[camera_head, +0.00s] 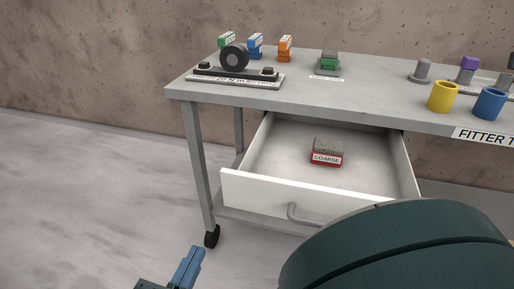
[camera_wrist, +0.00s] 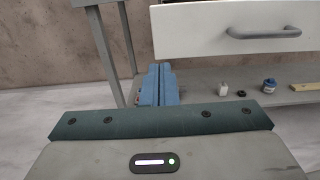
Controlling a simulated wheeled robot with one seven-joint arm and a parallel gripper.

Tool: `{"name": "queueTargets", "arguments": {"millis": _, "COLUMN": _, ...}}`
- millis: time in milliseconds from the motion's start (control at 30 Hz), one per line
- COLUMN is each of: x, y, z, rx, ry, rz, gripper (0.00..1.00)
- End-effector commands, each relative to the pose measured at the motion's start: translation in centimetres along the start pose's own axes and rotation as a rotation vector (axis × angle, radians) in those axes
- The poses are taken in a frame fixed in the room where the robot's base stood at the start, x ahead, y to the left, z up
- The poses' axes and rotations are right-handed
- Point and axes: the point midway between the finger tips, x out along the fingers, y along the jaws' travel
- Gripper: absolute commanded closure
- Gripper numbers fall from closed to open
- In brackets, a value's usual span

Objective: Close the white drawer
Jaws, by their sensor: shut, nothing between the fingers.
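The white drawer (camera_head: 258,196) is pulled out from under the grey table and stands open. Its front has a grey bar handle (camera_head: 303,216), partly covered by my dark arm in the head view. A red and grey block marked COARSE (camera_head: 327,152) lies inside. My gripper (camera_head: 194,256), with blue fingers, is shut and empty, low and to the left of the drawer front, apart from it. In the wrist view the shut fingers (camera_wrist: 160,68) point ahead, just left of the drawer front (camera_wrist: 200,30). The handle (camera_wrist: 262,33) shows at upper right there.
The table top (camera_head: 360,97) carries blocks, a black wheel fixture (camera_head: 234,62), a yellow cup (camera_head: 442,97) and a blue cup (camera_head: 489,104). A table leg (camera_head: 198,165) stands left of the drawer. A lower shelf holds a blue jar (camera_wrist: 269,86). Floor at left is clear.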

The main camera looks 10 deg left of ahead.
Motion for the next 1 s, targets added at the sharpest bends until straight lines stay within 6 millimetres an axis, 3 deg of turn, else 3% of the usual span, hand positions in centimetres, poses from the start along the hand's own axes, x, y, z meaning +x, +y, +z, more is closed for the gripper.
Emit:
{"name": "queueTargets", "arguments": {"millis": 600, "x": 11.3, "y": -0.1, "z": -0.3, "rx": 0.002, "ry": 0.001, "rz": -0.004, "gripper": 1.00}}
{"name": "queueTargets", "arguments": {"millis": 800, "x": 13.2, "y": -0.1, "z": -0.2, "rx": 0.002, "ry": 0.003, "rz": -0.003, "gripper": 1.00}}
{"name": "queueTargets", "arguments": {"millis": 1000, "x": 13.7, "y": -0.1, "z": 0.0, "rx": 0.001, "ry": 0.002, "rz": -0.001, "gripper": 1.00}}
